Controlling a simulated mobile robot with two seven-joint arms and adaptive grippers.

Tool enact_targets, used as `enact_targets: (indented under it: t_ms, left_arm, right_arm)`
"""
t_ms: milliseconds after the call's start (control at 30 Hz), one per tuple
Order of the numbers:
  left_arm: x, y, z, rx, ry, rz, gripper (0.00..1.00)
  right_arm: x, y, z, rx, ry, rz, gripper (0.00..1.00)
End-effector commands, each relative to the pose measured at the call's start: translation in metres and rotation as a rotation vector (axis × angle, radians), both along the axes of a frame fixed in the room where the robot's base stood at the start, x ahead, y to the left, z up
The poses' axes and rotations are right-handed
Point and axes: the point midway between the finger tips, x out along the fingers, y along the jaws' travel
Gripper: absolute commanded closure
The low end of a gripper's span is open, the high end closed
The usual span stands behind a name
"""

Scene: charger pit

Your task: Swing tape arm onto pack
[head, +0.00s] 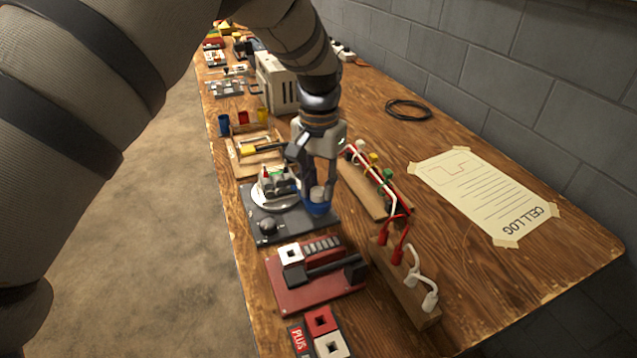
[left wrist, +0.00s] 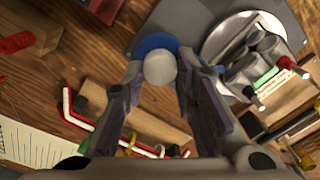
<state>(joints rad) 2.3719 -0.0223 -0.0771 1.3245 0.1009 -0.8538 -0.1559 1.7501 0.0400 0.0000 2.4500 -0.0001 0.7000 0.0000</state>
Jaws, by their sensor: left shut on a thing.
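My left gripper (head: 314,182) comes down from above over the right side of a dark grey plate (head: 254,217). Its fingers are shut on a white knob (left wrist: 160,69) that sits on a blue round piece (head: 317,207), which I take to be the tape arm's end. In the left wrist view the cylinders (left wrist: 258,60) lie to the right, apart from the blue piece. My right gripper is not in view.
A red base with a black lever (head: 305,290) stands in front of the plate. A wooden rack with red and white rods (head: 372,190) and a block with cables (head: 402,285) stand to the right. Coloured cups (head: 243,118) are behind. A paper log (head: 485,195) lies flat at right.

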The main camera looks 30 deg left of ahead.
Motion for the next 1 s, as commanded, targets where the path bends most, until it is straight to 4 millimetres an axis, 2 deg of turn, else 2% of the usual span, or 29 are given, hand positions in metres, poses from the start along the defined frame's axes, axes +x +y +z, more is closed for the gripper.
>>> enact_targets:
  t_ms: [400,967,1000]
  left_arm:
    - [-0.0004,0.0003,-0.0007,0.0,0.001,0.176,1.0]
    - [-0.0006,0.0003,-0.0012,-0.001,0.002,0.203,1.0]
    - [-0.0006,0.0003,-0.0012,-0.001,0.003,0.203,0.67]
  right_arm:
    - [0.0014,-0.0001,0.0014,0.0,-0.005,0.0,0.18]
    - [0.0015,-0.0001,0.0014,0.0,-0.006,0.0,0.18]
    - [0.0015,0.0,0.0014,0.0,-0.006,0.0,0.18]
